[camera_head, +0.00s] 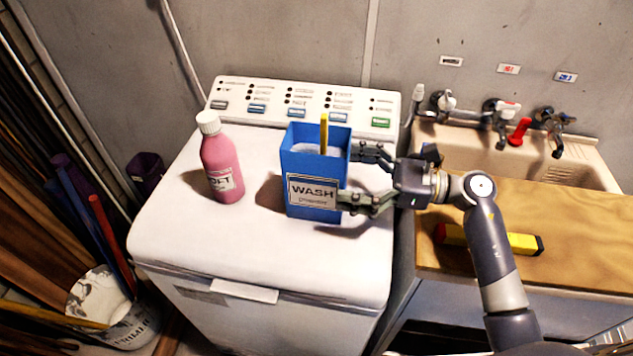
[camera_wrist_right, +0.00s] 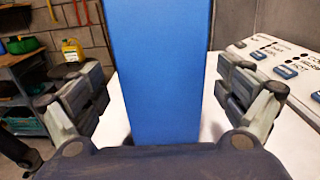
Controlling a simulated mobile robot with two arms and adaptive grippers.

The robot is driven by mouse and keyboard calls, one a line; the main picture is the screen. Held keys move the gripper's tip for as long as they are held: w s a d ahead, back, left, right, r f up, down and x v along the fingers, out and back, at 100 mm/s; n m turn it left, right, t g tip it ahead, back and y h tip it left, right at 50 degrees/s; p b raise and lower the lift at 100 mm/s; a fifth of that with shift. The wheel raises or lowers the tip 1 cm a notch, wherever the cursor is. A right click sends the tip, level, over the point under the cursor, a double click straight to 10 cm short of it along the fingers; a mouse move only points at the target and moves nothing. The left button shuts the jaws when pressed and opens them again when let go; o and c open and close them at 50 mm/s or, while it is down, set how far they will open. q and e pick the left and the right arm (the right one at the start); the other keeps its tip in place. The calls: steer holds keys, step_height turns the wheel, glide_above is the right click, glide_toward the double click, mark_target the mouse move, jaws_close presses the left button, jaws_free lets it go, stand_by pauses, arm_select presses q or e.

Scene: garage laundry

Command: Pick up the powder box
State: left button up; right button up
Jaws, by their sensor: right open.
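The powder box (camera_head: 302,165) is blue, open at the top, with a WASH label on its front and a yellow scoop handle (camera_head: 324,134) sticking up. It stands upright on the white washing machine (camera_head: 170,225). My right gripper (camera_head: 357,176) is open at the box's right side, one finger near the back edge and one near the front edge. In the right wrist view the box (camera_wrist_right: 158,70) fills the middle between the spread fingers of my right gripper (camera_wrist_right: 160,95), with a gap on each side. My left gripper is not in view.
A pink bottle with a white cap (camera_head: 222,165) stands left of the box. The control panel (camera_head: 305,105) rises behind. At right are a sink (camera_head: 480,155) with taps and a wooden board (camera_head: 580,225) bearing a yellow and black object (camera_head: 515,242). A bucket (camera_head: 125,325) stands lower left.

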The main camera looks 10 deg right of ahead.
mark_target(317, 167)
steer(key=shift+w+a, duration=0.15)
steer(key=shift+a, duration=0.25)
steer(key=p+x, duration=0.2)
steer(key=x, duration=0.1)
steer(key=p+x, duration=0.1)
steer(key=shift+w+a+r, duration=0.15)
steer(key=shift+a+r, duration=0.1)
steer(key=shift+r, duration=0.05)
steer(key=shift+w+a+f, duration=0.15)
steer(key=shift+a, duration=0.2)
steer(key=shift+d, duration=0.1)
steer(key=c, duration=2.2)
steer(key=shift+o, duration=0.2)
steer(key=shift+w, duration=0.1)
